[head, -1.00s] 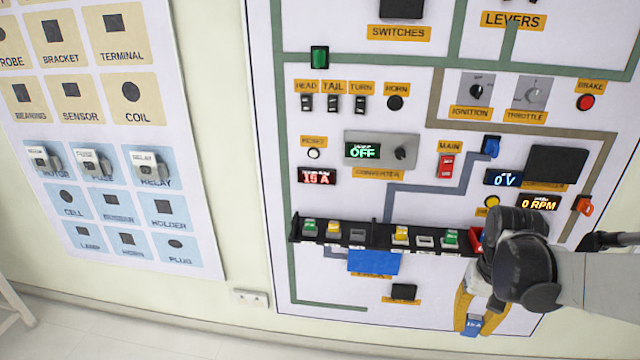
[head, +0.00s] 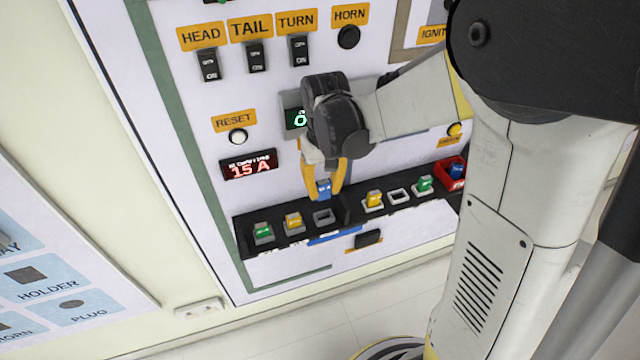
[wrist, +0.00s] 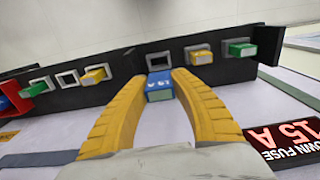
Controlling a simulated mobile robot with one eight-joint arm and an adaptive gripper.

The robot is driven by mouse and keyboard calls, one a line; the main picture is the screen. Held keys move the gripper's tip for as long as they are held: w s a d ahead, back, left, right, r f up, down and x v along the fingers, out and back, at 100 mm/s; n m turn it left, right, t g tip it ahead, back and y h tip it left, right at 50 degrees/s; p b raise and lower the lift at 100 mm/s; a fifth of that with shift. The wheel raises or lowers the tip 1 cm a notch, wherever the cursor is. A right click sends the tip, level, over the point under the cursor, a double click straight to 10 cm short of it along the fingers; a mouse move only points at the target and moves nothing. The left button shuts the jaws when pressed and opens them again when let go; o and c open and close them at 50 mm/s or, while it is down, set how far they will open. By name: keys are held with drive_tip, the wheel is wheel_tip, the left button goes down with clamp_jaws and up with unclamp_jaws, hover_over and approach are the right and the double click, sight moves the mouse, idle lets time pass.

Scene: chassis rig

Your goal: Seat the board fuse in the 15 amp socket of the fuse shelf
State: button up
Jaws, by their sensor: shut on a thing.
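The blue board fuse (head: 324,187) is held between the yellow fingers of my gripper (head: 323,182), upright above the black fuse shelf (head: 346,212). An empty grey socket (head: 323,216) lies just below the fuse in the head view, with a small gap seeming to remain. In the wrist view, the blue fuse (wrist: 160,88) shows white lettering that looks like 15A, between my fingertips (wrist: 160,82). The empty socket (wrist: 159,60) lies directly beyond it. Socket ratings on the shelf are too small to read.
A yellow fuse (head: 293,222) and a green fuse (head: 262,232) sit left of the empty socket. To the right are a yellow fuse (head: 373,199), another empty socket (head: 398,196), a green fuse (head: 425,184) and a red holder (head: 447,172). A display (head: 249,164) reads 15 A.

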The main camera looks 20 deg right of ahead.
sight(324, 212)
drive_tip(key=shift+s+d+r, duration=0.1)
drive_tip(key=shift+s+d, duration=0.05)
drive_tip(key=shift+s, duration=0.1)
drive_tip(key=shift+w+f+b, duration=0.1)
drive_tip(key=shift+f+b, duration=2.3)
drive_tip(key=shift+f, duration=0.55)
drive_tip(key=shift+f+b, duration=1.2)
drive_tip(key=shift+f, duration=0.2)
drive_tip(key=shift+r+p, duration=0.9)
drive_tip(key=shift+r, duration=0.25)
drive_tip(key=shift+f+b, duration=1.15)
drive_tip(key=shift+f, duration=0.2)
idle(0.4)
drive_tip(key=o, duration=1.1)
drive_tip(key=shift+r, duration=0.1)
drive_tip(key=shift+c, duration=0.2)
